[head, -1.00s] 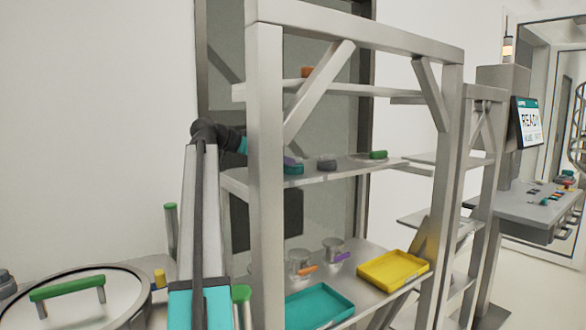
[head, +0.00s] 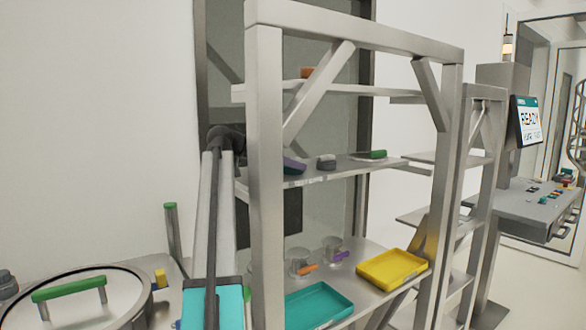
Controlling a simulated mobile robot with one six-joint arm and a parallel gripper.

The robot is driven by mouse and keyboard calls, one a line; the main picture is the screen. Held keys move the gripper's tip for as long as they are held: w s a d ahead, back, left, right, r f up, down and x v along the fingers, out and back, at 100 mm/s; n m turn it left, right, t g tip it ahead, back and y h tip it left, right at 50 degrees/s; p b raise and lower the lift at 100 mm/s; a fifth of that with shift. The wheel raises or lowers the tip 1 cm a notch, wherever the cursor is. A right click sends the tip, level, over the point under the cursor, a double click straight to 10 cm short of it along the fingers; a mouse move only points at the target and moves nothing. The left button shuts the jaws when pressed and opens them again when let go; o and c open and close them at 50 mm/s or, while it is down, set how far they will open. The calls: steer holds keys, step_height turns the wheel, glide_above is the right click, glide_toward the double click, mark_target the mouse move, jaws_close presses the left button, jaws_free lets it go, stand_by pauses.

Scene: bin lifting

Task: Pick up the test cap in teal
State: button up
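The teal cap is not visible on the middle shelf (head: 325,176); the shelf's front left post (head: 265,180) hides part of that area. A purple cap (head: 293,166) sits at the left of the shelf beside the post. A grey cap (head: 326,161) and a green cap (head: 374,154) stand further right. My gripper is not visible; my arm reaches up to the left of the post and its far end is hidden behind the post. I cannot see whether it holds anything.
An orange item (head: 307,72) is on the upper shelf. The lower shelf holds a teal tray (head: 318,306), a yellow tray (head: 393,269) and two clear vessels with orange and purple handles. A lidded vessel with a green handle (head: 68,289) stands at lower left.

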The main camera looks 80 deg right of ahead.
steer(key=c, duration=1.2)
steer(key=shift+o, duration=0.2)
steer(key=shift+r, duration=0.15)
